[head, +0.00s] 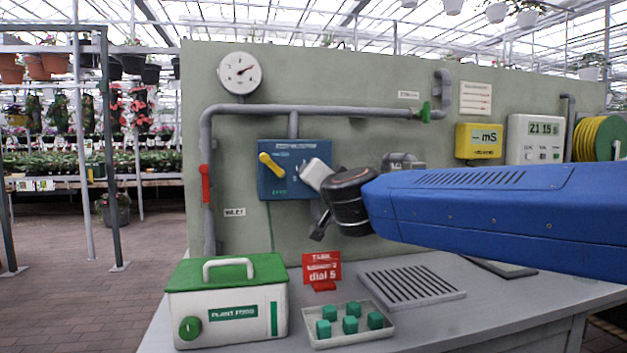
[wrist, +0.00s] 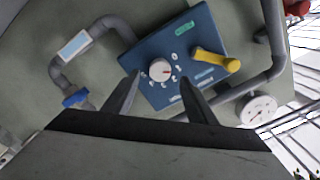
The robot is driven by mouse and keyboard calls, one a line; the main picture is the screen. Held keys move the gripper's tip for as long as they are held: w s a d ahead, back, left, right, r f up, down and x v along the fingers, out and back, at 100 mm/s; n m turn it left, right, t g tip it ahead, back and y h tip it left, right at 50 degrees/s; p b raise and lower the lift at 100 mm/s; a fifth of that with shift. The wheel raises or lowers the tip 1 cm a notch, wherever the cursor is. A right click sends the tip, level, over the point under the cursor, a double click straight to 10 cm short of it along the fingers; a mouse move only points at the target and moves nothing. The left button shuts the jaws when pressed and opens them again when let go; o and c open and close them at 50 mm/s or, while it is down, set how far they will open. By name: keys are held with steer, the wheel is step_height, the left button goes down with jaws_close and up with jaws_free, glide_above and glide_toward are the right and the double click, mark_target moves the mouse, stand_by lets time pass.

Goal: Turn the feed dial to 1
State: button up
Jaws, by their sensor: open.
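I cannot tell how far the fingertips are from the box. In the head view the blue box (head: 283,188) hangs on the green wall panel, and my gripper and arm hide the dial.
A yellow lever (head: 271,165) sits on the box near the dial. Grey pipes (head: 206,135) run around it, with a red handle (head: 205,183).

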steer(key=v, duration=1.3)
steer(key=shift+d, duration=0.1)
steer(key=s+d+f+n+g, duration=0.2)
steer(key=s+d+f+g, duration=0.15)
steer(key=f, duration=0.45)
steer(key=s+d+f+n+g, duration=0.25)
steer(key=d+f, duration=0.25)
steer(key=f, duration=0.3)
steer(key=s+d+f+n+g, duration=0.2)
steer(key=s+d+f, duration=0.25)
steer(key=f, duration=0.35)
steer(key=s+d+f+m+g+h, duration=0.1)
steer(key=s+d+f+g+h, duration=0.3)
steer(key=s+d+f, duration=0.8)
step_height(320, 180, down, 3)
steer(key=d+h, duration=0.1)
steer(key=d, duration=0.1)
steer(key=shift+s+d+m+g, duration=0.25)
steer(key=shift+d+m+g, duration=0.05)
steer(key=shift+m, duration=0.05)
steer(key=shift+f, duration=0.1)
